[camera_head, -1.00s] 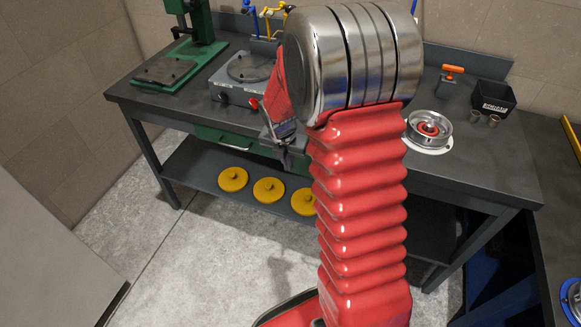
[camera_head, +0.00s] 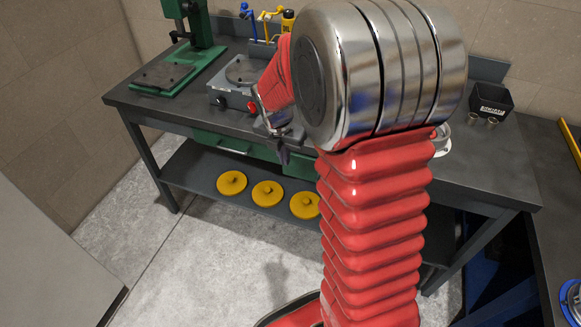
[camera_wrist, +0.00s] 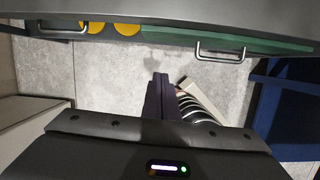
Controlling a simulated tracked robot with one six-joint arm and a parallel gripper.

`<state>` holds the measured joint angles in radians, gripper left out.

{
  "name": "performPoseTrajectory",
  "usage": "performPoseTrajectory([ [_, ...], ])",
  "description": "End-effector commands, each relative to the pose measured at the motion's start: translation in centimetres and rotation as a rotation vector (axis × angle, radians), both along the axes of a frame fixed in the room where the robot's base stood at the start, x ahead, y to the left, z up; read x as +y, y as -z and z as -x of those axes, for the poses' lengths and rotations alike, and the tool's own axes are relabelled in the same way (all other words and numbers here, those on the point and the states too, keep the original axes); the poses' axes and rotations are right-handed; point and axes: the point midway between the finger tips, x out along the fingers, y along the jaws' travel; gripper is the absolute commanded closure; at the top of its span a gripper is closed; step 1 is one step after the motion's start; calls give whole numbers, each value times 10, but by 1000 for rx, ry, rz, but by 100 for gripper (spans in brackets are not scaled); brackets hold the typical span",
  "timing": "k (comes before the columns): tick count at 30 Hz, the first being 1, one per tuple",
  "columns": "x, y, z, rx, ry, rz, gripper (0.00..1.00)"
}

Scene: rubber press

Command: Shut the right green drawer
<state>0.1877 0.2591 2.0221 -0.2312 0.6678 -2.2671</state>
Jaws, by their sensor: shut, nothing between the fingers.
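The right green drawer (camera_head: 301,168) is under the front edge of the workbench, partly hidden by my arm in the head view. In the wrist view its green edge (camera_wrist: 285,45) shows past the bench edge, with a metal handle (camera_wrist: 220,56). How far it stands out is hard to tell. The left green drawer (camera_head: 222,141) is beside it, and its handle (camera_wrist: 63,34) shows in the wrist view. My gripper (camera_head: 282,154) is shut and empty in front of the drawers. In the wrist view its dark fingers (camera_wrist: 160,82) point at the floor, left of the right handle and apart from it.
Yellow discs (camera_head: 267,193) lie on the lower shelf. A hotplate (camera_head: 235,92) and a green press (camera_head: 196,45) stand on the bench (camera_head: 470,175). A black bin (camera_head: 492,98) stands at the right. The floor (camera_head: 215,260) in front is clear.

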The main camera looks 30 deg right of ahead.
Motion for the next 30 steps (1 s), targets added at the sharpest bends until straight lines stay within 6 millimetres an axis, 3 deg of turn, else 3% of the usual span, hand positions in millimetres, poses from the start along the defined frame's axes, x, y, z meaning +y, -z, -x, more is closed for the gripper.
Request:
performPoseTrajectory([
  [5,14,-30,15,-67,185,-43,100],
  [15,49,-93,63,-223,694,-198,100],
  [30,97,-150,148,-372,1436,-506,100],
])
